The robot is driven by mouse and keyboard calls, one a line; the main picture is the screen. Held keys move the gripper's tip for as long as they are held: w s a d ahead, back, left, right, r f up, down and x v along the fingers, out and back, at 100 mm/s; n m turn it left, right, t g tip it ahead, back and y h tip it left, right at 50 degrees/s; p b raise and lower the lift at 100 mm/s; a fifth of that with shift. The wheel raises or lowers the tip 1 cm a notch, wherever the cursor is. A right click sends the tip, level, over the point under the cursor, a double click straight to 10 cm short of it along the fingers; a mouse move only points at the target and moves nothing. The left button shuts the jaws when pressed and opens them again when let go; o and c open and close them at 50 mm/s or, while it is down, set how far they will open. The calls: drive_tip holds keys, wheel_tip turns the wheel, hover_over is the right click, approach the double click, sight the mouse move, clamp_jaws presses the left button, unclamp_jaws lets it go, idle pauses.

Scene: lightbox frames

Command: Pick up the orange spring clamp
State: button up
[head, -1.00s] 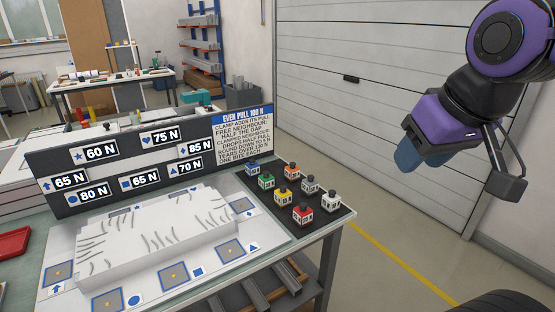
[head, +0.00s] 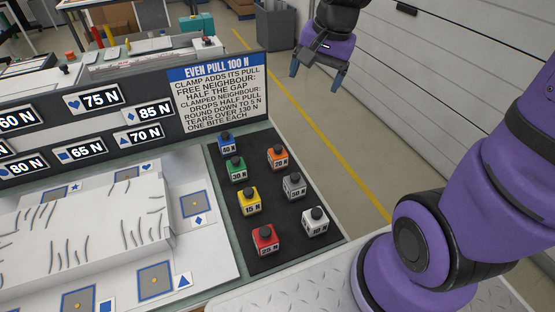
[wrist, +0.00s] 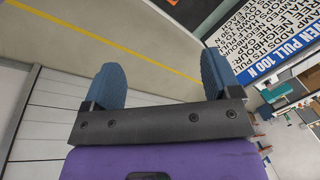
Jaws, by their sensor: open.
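The orange spring clamp (head: 277,159) is a small block with a black knob and a label that seems to read 20 N. It stands upright on a black mat (head: 262,215), in the far right spot of the group. My gripper (head: 318,78) is open and empty in the air beyond the bench, up and right of the clamp and well apart from it. In the wrist view my gripper (wrist: 160,85) shows two blue fingers spread wide over bare floor, with nothing between them. The orange clamp does not show in the wrist view.
Blue (head: 226,144), green (head: 236,171), yellow (head: 249,203), red (head: 264,239), grey (head: 293,187) and white (head: 315,223) clamps stand close around it. A sign board (head: 190,95) rises behind left. Open floor is right.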

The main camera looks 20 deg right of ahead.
drive_tip(key=w+f+m+g+y, duration=0.1)
drive_tip(key=w+f+m, duration=0.5)
drive_tip(key=f, duration=0.4)
drive_tip(key=m+g+y, duration=0.1)
drive_tip(key=m+y, duration=0.1)
drive_tip(key=m, duration=0.2)
approach(281, 148)
wheel_tip(281, 148, down, 2)
drive_tip(key=w, duration=0.1)
drive_tip(key=shift+x, duration=5.7)
drive_tip(key=shift+s+a, duration=0.1)
drive_tip(key=shift+s, duration=0.05)
drive_tip(key=shift+r, duration=0.1)
drive_tip(key=c, duration=1.2)
drive_tip(key=shift+o, duration=0.2)
